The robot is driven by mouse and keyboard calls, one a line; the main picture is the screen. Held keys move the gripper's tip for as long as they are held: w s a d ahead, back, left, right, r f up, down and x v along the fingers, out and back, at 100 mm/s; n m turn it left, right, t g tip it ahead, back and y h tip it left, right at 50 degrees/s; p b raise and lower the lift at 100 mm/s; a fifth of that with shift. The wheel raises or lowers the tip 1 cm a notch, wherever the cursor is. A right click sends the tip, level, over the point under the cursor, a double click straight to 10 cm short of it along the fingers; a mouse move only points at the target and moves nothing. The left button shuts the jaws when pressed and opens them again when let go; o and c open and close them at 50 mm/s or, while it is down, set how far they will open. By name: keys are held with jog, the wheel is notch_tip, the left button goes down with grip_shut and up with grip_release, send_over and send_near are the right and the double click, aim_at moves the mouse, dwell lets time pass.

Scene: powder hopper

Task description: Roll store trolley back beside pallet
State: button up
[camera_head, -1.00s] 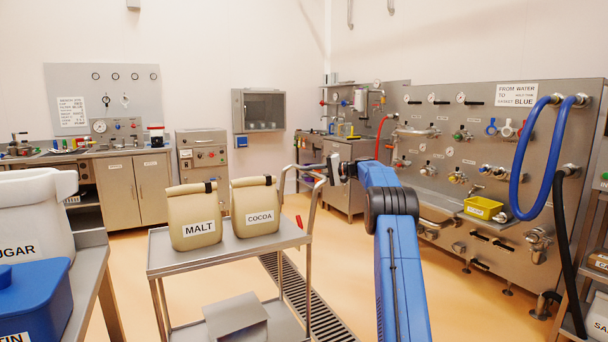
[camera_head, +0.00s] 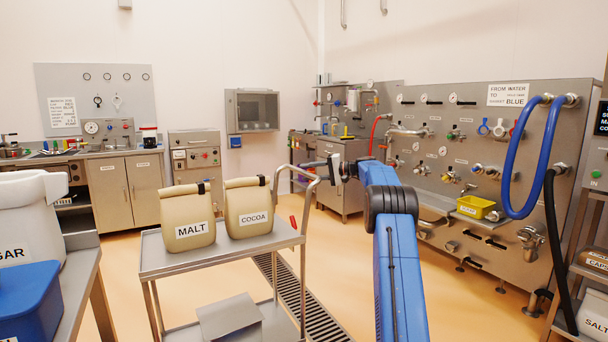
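The store trolley (camera_head: 215,258) is a grey metal two-tier cart in the centre left of the head view. It carries two tan sacks on top, one marked MALT (camera_head: 187,218) and one marked COCOA (camera_head: 249,207). Its bent push handle rises at its right end. No pallet can be made out in this view.
A bench with a white tub (camera_head: 35,215) and a blue bin (camera_head: 28,300) stands close on the left. A floor drain grate (camera_head: 295,300) runs right of the trolley. A hose panel (camera_head: 470,165) and a rack line the right side. Open floor lies behind the trolley.

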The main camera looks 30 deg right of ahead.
jog(key=v, duration=1.5)
jog(key=shift+d, duration=0.15)
